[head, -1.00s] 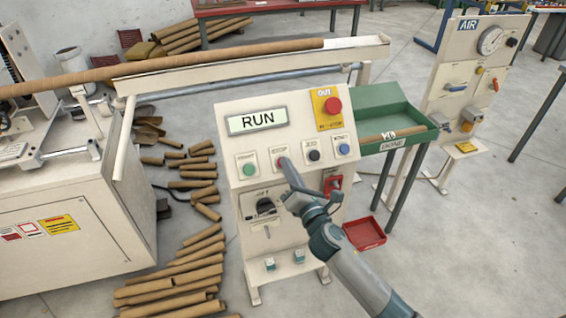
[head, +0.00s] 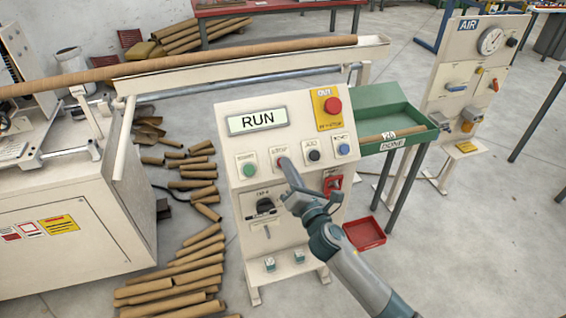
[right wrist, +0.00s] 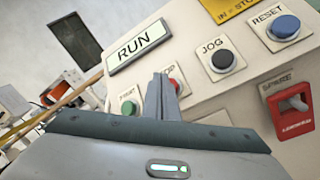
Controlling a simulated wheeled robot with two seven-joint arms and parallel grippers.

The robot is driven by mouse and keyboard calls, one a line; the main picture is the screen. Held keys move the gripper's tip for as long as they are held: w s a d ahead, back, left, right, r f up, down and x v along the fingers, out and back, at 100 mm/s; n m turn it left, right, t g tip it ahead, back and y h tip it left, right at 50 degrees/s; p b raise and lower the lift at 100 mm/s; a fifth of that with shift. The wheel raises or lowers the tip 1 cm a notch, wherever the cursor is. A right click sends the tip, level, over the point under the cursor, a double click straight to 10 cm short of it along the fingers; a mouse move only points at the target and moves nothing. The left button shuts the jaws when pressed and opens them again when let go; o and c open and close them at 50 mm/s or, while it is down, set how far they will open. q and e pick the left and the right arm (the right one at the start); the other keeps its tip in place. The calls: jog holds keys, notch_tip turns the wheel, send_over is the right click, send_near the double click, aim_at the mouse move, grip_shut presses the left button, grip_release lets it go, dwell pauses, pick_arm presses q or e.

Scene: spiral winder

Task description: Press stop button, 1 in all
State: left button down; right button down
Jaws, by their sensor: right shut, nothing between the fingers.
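The control panel (head: 240,108) stands upright in the middle of the head view, and its display (head: 257,121) reads RUN. The stop button (head: 281,160) is in the button row between the green start button (head: 249,170) and the black jog button (head: 314,155). In the right wrist view the red stop button (right wrist: 176,86) shows partly behind my fingers. My right gripper (head: 286,164) is shut and empty, its tips at or just in front of the stop button. I cannot tell whether they touch it. My left gripper is not in view.
A blue reset button (head: 344,149) and a red emergency button (head: 333,105) are close by on the panel. A brown tube (head: 220,54) lies along the trough behind. Loose tubes (head: 190,262) cover the floor at left. A green tray (head: 375,107) stands at right.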

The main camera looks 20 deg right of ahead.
jog(key=shift+w+f, duration=0.1)
jog(key=shift+w, duration=0.05)
jog(key=shift+w+f, duration=0.2)
dwell(0.3)
jog(key=shift+w+f+b, duration=0.25)
jog(key=shift+w+b, duration=0.05)
jog(key=shift+b, duration=0.1)
dwell(0.9)
jog(key=shift+s+r+p, duration=0.55)
jog(key=shift+s+p, duration=0.1)
dwell(0.5)
jog(key=s+r+p, duration=0.1)
jog(key=s, duration=0.1)
jog(key=s+r+p, duration=0.1)
jog(key=r+p, duration=0.1)
jog(key=shift+s+d+r+p, duration=0.1)
jog(key=shift+s+p, duration=0.2)
jog(key=shift+s, duration=0.1)
